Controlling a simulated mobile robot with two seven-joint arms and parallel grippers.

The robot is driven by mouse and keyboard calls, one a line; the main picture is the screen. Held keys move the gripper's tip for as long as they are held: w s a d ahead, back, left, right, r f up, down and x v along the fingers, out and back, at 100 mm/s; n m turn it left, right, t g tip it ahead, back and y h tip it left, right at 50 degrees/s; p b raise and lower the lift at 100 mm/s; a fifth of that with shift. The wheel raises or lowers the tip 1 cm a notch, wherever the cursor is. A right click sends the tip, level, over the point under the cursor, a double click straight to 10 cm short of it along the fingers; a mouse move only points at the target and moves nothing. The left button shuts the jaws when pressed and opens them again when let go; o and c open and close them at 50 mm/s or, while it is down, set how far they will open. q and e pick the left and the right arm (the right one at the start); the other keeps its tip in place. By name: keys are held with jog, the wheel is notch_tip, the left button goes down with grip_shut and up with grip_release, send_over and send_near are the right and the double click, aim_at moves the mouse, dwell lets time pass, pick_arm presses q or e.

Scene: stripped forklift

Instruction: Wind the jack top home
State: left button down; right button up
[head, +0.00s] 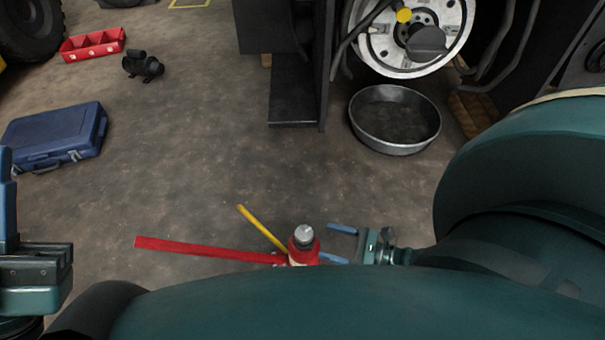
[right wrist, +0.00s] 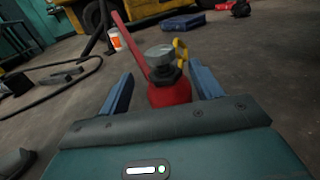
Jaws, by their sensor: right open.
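The red bottle jack (head: 303,252) stands upright on the floor at the lower middle of the head view. Its grey metal jack top (head: 304,233) faces up. A long red handle (head: 205,249) and a yellow bar (head: 262,227) reach out to its left. My right gripper (head: 338,242) is open just right of the jack, its blue fingers pointing at it. In the right wrist view the jack top (right wrist: 160,54) shows ahead between the two fingers, with a gap on each side. My left gripper (head: 20,262) is cut off at the left edge, away from the jack.
A blue case (head: 55,137), a small black motor-like object (head: 142,67) and a red tray (head: 93,44) lie to the left. A round metal pan (head: 395,140) sits below the wheel hub (head: 410,30) of the forklift. The floor between is clear.

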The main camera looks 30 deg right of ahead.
jog(key=x, duration=0.8)
jog(key=shift+w, duration=0.1)
jog(key=shift+c, duration=0.2)
jog(key=c, duration=1)
jog(key=shift+o, duration=0.2)
jog(key=shift+m+t+h, duration=0.3)
jog(key=shift+h, duration=0.1)
jog(key=m+t+h, duration=0.2)
jog(key=h, duration=0.1)
jog(key=shift+a+m, duration=0.1)
jog(key=shift+m, duration=0.2)
jog(key=shift+m+t+h, duration=0.5)
jog(key=shift+m+h, duration=0.3)
jog(key=shift+h, duration=0.6)
jog(key=o, duration=1)
